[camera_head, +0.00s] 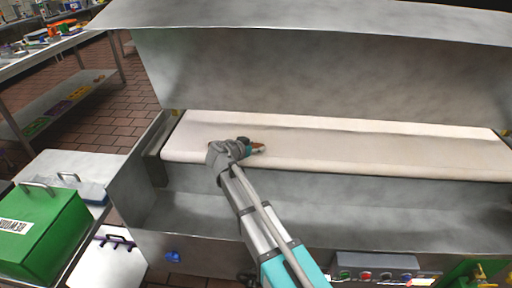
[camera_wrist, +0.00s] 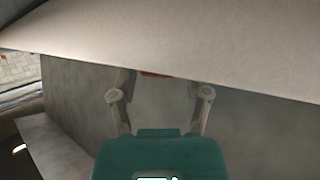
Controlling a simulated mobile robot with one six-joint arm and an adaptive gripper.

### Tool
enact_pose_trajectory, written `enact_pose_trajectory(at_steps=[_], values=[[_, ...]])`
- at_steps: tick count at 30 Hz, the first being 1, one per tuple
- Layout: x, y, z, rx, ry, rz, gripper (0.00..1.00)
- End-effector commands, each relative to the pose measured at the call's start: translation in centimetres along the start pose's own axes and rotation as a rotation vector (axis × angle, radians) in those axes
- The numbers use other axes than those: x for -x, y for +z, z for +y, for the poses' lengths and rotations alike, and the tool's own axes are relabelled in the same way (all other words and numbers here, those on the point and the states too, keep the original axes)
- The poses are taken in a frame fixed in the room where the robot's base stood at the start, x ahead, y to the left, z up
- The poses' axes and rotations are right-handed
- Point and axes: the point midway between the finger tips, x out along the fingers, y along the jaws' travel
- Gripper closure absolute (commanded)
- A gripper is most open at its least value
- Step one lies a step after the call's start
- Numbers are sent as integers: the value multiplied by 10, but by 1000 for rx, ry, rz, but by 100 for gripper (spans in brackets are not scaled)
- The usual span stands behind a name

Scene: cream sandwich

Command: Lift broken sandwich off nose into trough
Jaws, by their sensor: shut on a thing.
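My gripper (camera_head: 257,148) is at the left part of the cream conveyor belt (camera_head: 360,148), over its front part. It is shut on a small brown piece, which I take to be the broken sandwich (camera_head: 260,147). In the wrist view, a thin brown strip of the sandwich (camera_wrist: 156,74) shows between the fingers; the rest is hidden behind the pale belt edge (camera_wrist: 170,35). I cannot tell whether the piece still touches the belt. The nose (camera_head: 350,170) is the belt's rounded front edge. The grey metal trough (camera_head: 370,218) runs below and in front of it.
A metal hood (camera_head: 320,75) rises behind the belt and overhangs it. A side wall (camera_head: 150,165) closes the left end. A control box with buttons (camera_head: 385,266) sits at front right. A green bin (camera_head: 45,235) stands on a cart at left.

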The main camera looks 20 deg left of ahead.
Motion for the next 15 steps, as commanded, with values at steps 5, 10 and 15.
enact_pose_trajectory(at_steps=[5, 10, 15], values=[[2, -4, 0, 0, 0, 0, 56], [5, -12, 0, 0, 0, 0, 56], [11, -26, 0, 0, 0, 0, 56]])
